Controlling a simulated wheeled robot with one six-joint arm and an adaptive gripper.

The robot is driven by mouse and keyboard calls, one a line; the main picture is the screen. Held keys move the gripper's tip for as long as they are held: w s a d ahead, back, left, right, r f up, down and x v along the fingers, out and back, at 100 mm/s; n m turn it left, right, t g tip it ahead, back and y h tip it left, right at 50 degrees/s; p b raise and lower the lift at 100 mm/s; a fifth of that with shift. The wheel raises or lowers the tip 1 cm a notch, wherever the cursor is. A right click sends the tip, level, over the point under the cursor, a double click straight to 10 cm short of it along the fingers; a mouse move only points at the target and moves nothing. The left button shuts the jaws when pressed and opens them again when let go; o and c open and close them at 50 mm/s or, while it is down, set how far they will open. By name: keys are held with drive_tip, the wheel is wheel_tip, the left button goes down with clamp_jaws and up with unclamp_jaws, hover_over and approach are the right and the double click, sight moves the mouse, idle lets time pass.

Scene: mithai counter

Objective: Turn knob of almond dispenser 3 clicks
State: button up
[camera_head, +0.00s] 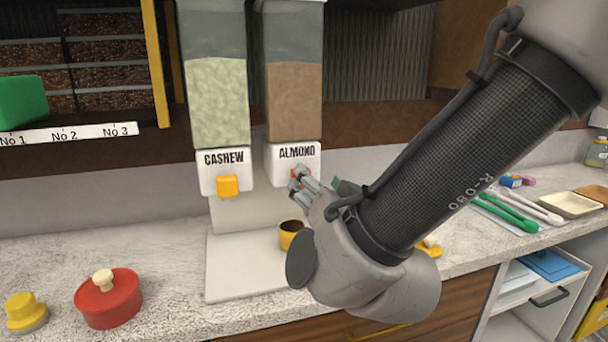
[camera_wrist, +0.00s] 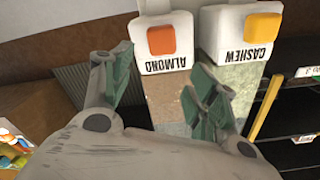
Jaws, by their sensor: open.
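The almond dispenser (camera_head: 294,100) stands at the back, filled with brown content, with an ALMOND label. Its orange knob (camera_wrist: 161,40) shows whole in the wrist view; in the head view my gripper partly covers it. My gripper (camera_head: 300,176) is in front of the knob. In the wrist view its two green-padded fingers (camera_wrist: 160,90) are spread with nothing between them. The knob lies beyond the fingers, apart from them in that view. The cashew dispenser (camera_head: 218,105) with a yellow knob (camera_head: 228,186) stands to the left.
A small yellow cup (camera_head: 290,234) stands on the white base (camera_head: 235,275) below the almond dispenser, partly behind my arm. A red lidded pot (camera_head: 108,300) and a yellow object (camera_head: 26,312) are at left. Green tongs (camera_head: 505,212) and trays lie at right.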

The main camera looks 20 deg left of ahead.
drive_tip(key=w+a+n, duration=0.4)
drive_tip(key=w+n, duration=0.1)
drive_tip(key=w, duration=0.1)
drive_tip(key=shift+w+a, duration=0.25)
drive_tip(key=shift+a, duration=0.05)
drive_tip(key=shift+f, duration=0.1)
drive_tip(key=shift+c, duration=0.4)
drive_tip(key=c, duration=0.9)
